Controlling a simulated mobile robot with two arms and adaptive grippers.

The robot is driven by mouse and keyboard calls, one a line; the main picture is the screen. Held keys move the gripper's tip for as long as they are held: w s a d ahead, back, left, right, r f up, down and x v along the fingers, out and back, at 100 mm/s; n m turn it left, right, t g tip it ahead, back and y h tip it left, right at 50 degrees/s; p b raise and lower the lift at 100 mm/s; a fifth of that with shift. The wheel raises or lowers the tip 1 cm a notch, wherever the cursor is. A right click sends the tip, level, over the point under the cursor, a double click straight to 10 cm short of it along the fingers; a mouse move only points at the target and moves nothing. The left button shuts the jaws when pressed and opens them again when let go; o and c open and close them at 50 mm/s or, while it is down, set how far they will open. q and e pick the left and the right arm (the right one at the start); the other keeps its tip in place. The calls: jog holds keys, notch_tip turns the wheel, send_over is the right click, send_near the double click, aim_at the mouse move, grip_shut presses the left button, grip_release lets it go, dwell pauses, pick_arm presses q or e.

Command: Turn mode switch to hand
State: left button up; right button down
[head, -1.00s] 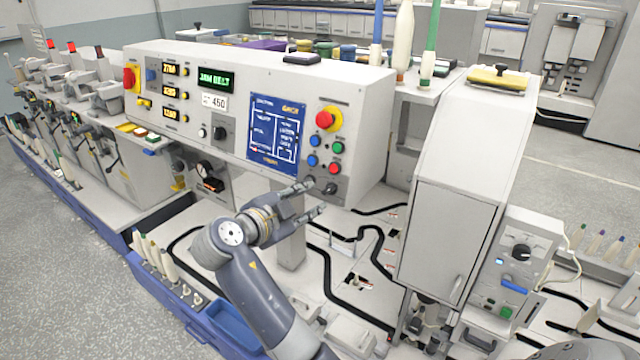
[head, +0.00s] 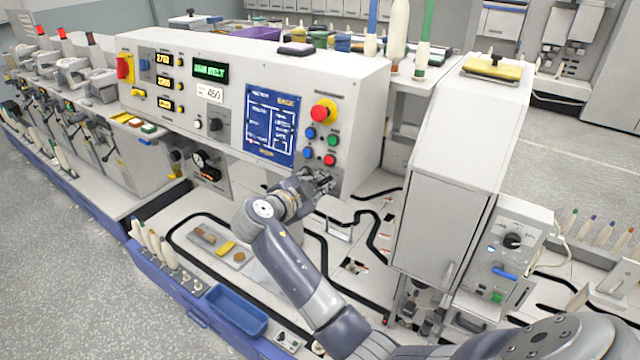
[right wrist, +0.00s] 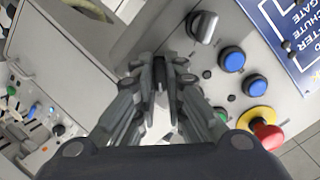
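The white control panel (head: 360,85) has a dark selector knob at its lower right, below the coloured buttons; I take it as the mode switch. In the head view it is now hidden behind my right gripper (head: 322,180). In the right wrist view the right gripper's fingertips (right wrist: 161,72) are drawn close together, with a dark piece between them where that knob sits. The knob's pointer direction is covered. A second grey knob (right wrist: 203,27) stands free beside the fingers. My left gripper is not in view.
Close to the fingers are blue buttons (right wrist: 232,59) and a red emergency stop (head: 324,111) on a yellow base. A tall white cabinet (head: 455,150) stands right of my arm. A blue bin (head: 236,310) lies below.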

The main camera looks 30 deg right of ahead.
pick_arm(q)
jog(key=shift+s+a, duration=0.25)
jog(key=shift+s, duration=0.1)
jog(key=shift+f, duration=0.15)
pick_arm(e)
jog(key=n+b, duration=0.1)
jog(key=n, duration=0.4)
jog(key=shift+a+n, duration=0.1)
jog(key=shift+n, duration=0.2)
jog(key=n, duration=0.2)
jog(key=shift+n, duration=0.3)
jog(key=n+g+p, duration=0.1)
jog(key=n, duration=0.3)
jog(key=shift+w+r, duration=0.1)
jog(key=shift+r, duration=0.05)
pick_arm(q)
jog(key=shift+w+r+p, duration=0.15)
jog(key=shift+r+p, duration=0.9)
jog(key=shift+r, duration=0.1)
pick_arm(e)
jog(key=shift+n+h, duration=0.3)
jog(key=shift+n, duration=2.3)
jog(key=shift+w, duration=0.1)
